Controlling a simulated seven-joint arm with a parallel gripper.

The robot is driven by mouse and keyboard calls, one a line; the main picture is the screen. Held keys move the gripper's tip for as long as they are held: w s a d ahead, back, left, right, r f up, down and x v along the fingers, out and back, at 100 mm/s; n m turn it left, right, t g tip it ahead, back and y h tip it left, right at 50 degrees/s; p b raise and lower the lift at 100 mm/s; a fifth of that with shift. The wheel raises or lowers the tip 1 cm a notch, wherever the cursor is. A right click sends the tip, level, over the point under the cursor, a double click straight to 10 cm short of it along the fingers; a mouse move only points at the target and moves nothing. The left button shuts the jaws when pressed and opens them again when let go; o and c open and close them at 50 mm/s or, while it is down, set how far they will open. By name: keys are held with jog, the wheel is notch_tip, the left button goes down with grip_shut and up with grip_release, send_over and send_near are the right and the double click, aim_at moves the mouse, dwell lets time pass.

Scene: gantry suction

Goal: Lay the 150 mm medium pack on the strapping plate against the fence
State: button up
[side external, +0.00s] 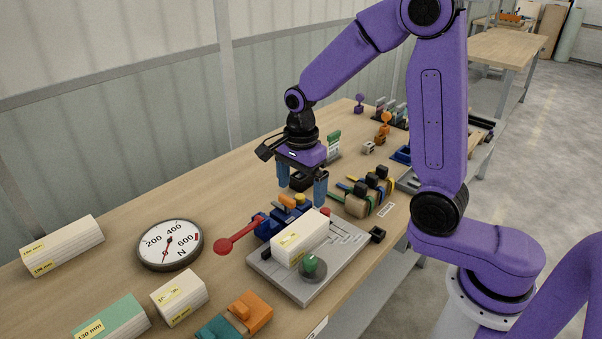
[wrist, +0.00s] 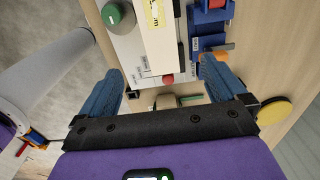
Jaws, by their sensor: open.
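A white pack (side external: 302,238) with a yellow label lies on the grey strapping plate (side external: 318,290); its printed length cannot be read. The pack (wrist: 162,45) and the pale plate (wrist: 127,46) also show in the wrist view. The pack lies along the plate's side next to the blue clamp unit (side external: 268,224). Whether it touches a fence there cannot be told. My gripper (side external: 302,190) has two blue fingers apart and nothing between them, above and beyond the pack's far end. In the wrist view my gripper (wrist: 160,72) points toward that end, clear of it.
A green knob (side external: 312,265) stands on the plate's near part. A red-ended lever (side external: 238,235), a dial gauge (side external: 169,244) and several packs, one marked 130 mm (side external: 104,322), lie leftward. Strap rolls (side external: 361,198) crowd the right.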

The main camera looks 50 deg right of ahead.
jog(key=shift+r, duration=1.55)
jog(key=s+n, duration=2.4)
jog(key=n, duration=0.6)
jog(key=shift+s+d+r+n, duration=0.2)
jog(key=shift+s+r+n, duration=0.1)
jog(key=shift+r, duration=0.1)
